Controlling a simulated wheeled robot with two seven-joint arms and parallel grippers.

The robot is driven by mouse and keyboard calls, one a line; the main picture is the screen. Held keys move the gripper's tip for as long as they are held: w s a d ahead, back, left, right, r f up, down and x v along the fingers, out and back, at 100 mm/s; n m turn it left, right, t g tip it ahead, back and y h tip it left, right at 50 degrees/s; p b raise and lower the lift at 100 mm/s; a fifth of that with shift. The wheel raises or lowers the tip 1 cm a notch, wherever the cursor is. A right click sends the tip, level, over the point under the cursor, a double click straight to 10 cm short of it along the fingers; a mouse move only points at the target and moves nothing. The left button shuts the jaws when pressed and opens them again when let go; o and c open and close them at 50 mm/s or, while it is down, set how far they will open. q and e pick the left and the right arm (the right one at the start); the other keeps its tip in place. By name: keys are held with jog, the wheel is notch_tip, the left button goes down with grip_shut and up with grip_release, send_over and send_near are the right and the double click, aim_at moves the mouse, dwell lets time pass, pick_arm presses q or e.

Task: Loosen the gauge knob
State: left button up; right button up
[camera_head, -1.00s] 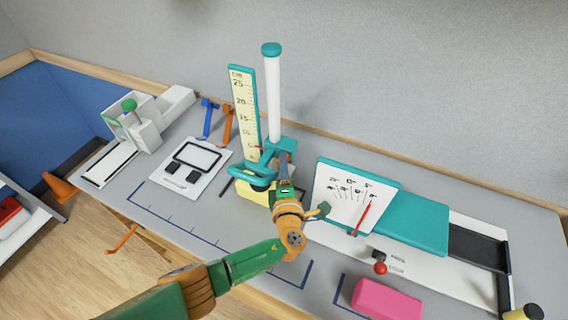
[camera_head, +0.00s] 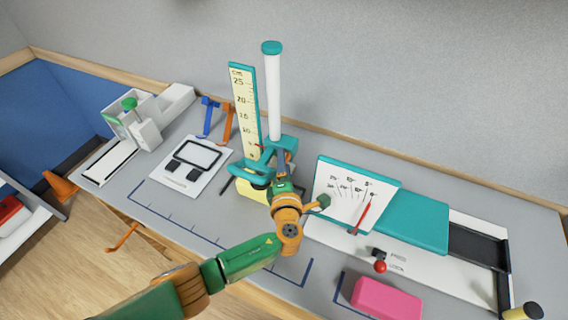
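The height gauge stands mid-bench with a yellow scale (camera_head: 246,112), a white column (camera_head: 272,100) with a teal cap, and a teal carriage (camera_head: 252,173) low on the column. Its yellow base (camera_head: 250,192) shows below the carriage. My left gripper (camera_head: 282,163) is at the right side of the carriage, overlapping it in the picture. Its fingers are small and partly merge with the gauge parts, so I cannot tell whether they touch or how far they are apart. I cannot make out the gauge knob; it may be hidden by the gripper. My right gripper is not in view.
To the right are a white dial panel (camera_head: 343,196) with a red pointer, a teal block (camera_head: 411,220), a red-ball lever (camera_head: 380,267) and a pink block (camera_head: 387,298). To the left are a white framed plate (camera_head: 183,181) and blue and orange hooks (camera_head: 208,117).

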pick_arm(q)
jog(key=shift+s, duration=0.1)
jog(key=s+r, duration=0.1)
jog(key=s, duration=0.6)
jog(key=shift+d, duration=0.3)
jog(key=shift+w, duration=0.15)
